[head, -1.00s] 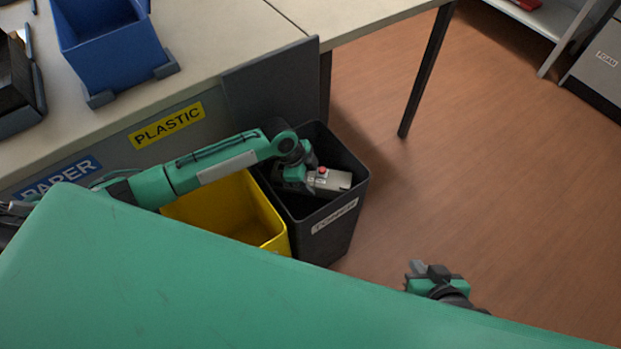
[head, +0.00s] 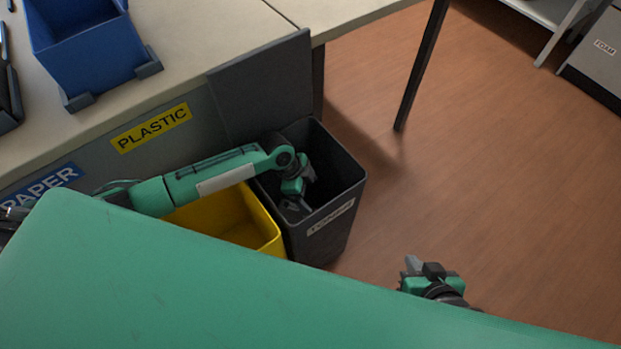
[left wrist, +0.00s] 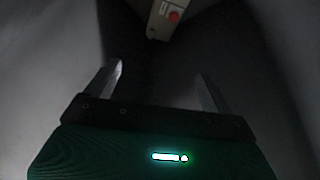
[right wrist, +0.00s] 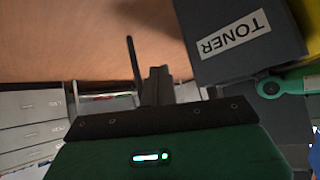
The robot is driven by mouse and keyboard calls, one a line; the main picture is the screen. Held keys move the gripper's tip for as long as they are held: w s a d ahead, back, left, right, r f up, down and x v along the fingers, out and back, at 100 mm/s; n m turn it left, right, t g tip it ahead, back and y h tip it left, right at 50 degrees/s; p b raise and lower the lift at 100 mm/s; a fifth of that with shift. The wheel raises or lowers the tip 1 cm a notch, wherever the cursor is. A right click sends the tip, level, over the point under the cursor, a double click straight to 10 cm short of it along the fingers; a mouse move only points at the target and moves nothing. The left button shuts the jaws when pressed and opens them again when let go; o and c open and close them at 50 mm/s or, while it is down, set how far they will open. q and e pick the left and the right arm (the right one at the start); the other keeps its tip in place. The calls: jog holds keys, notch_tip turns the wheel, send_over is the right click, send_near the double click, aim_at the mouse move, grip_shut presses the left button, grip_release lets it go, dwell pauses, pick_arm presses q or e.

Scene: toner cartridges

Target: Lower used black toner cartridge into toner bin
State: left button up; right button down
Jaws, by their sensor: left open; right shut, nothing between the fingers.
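The dark grey toner bin (head: 325,240) stands on the floor beside the desk, its label facing forward. It also shows in the right wrist view (right wrist: 235,65). My left gripper (head: 297,208) points down inside the bin's mouth. In the left wrist view its fingers (left wrist: 160,88) are apart with nothing between them. The used cartridge (left wrist: 163,20), pale with a red dot, lies beyond the fingertips inside the dark bin, clear of the fingers. In the head view the cartridge is hidden. My right gripper (head: 414,265) is shut and empty above the floor, right of the bin.
A yellow bin (head: 262,222) stands against the toner bin's left side, partly behind my left arm. The desk (head: 215,30) carries a blue bin (head: 85,50) and has PLASTIC and PAPER labels on its front. A desk leg (head: 420,70) stands behind right. The floor to the right is open.

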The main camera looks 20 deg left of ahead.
pick_arm(q)
notch_tip(320, 180, up, 20)
jog(key=p, duration=0.4)
jog(key=shift+f, duration=0.15)
pick_arm(e)
jog(key=s+d+r+g+h, duration=0.2)
jog(key=s+d+g, duration=0.2)
jog(key=s+d, duration=0.1)
jog(key=shift+d+m+g+h, duration=0.4)
jog(key=shift+d, duration=0.25)
jog(key=shift+s, duration=0.1)
